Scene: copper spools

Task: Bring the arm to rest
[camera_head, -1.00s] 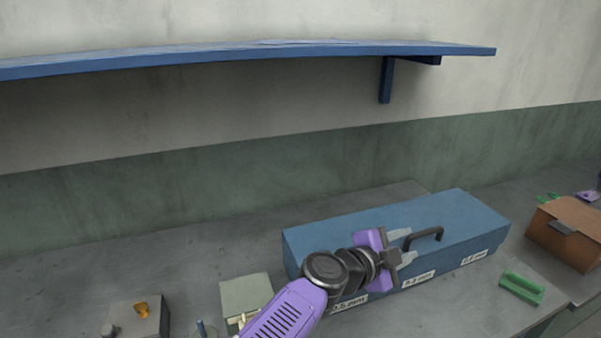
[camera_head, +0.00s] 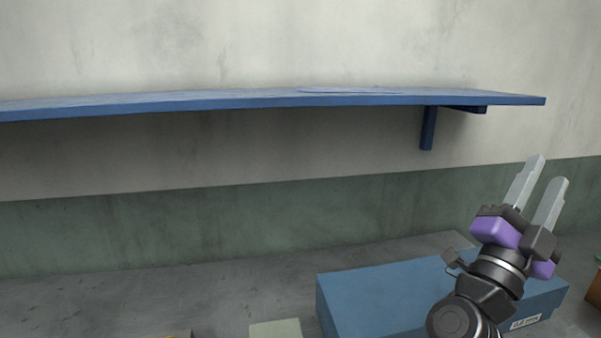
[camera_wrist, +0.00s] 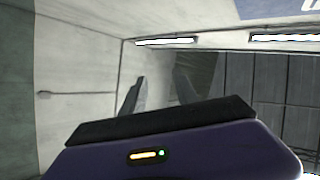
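My gripper (camera_head: 541,172) is raised in front of the wall at the right of the head view, above the blue box. Its two grey fingers point up and stand apart, with nothing between them. In the wrist view the fingers (camera_wrist: 158,88) also show a gap and hold nothing. The blue box (camera_head: 375,300) sits on the grey bench, and my arm hides part of its top and front. Its handle is not visible now.
A blue wall shelf (camera_head: 250,100) runs across the back, left of my gripper. A pale greenish box (camera_head: 276,330) shows at the bottom edge. The brown box (camera_head: 594,287) is cut off at the right.

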